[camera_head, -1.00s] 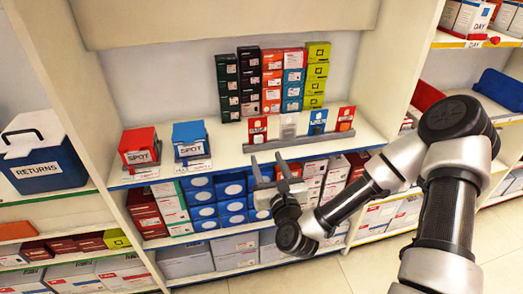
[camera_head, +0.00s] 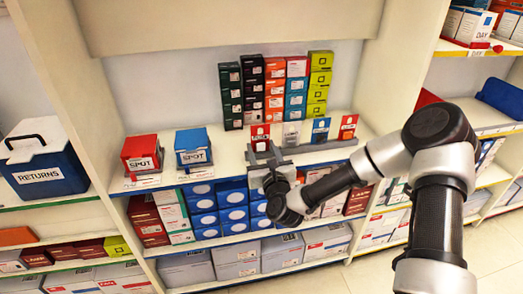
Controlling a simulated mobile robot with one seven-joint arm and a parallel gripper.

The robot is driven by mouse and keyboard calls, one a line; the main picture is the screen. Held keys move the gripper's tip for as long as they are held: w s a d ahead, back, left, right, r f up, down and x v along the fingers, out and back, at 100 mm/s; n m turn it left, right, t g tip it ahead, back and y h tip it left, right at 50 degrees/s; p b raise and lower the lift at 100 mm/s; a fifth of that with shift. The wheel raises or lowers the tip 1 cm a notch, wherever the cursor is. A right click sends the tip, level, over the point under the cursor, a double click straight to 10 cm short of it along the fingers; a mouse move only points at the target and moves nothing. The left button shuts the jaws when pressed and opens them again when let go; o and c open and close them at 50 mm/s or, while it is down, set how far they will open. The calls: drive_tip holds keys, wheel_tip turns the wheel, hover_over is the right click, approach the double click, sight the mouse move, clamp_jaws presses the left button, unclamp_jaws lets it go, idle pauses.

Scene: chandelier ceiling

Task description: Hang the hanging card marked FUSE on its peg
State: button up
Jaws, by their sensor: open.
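A row of small hanging cards stands on a grey rail (camera_head: 322,149) on the middle shelf. The red card (camera_head: 260,132) at the left end has a pale label; its lettering is too small to read surely now, so I cannot confirm that it says FUSE. A grey-white card (camera_head: 292,134), a blue card (camera_head: 320,130) and another red card (camera_head: 348,126) stand to its right. My gripper (camera_head: 263,153) is open, its two fingers just in front of and below the left red card. I cannot tell whether they touch it. No card shows held.
Stacked boxes (camera_head: 275,92) stand behind the cards. A red SPOT bin (camera_head: 141,150) and a blue SPOT bin (camera_head: 191,146) stand on the shelf at left. A RETURNS box (camera_head: 45,160) is farther left. Bare shelf lies between the blue bin and the rail.

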drive_tip(key=shift+w, duration=0.15)
drive_tip(key=c, duration=0.3)
drive_tip(key=shift+r+p, duration=1.5)
drive_tip(key=shift+r, duration=0.8)
drive_tip(key=shift+r+p+v, duration=0.15)
drive_tip(key=shift+r+v, duration=0.1)
drive_tip(key=shift+v, duration=1.45)
drive_tip(key=shift+r+p+v, duration=0.2)
drive_tip(key=shift+r+v, duration=0.1)
drive_tip(key=shift+v, duration=1.35)
drive_tip(key=shift+r+p+v, duration=0.15)
drive_tip(key=shift+r+v, duration=0.1)
drive_tip(key=shift+v, duration=1.45)
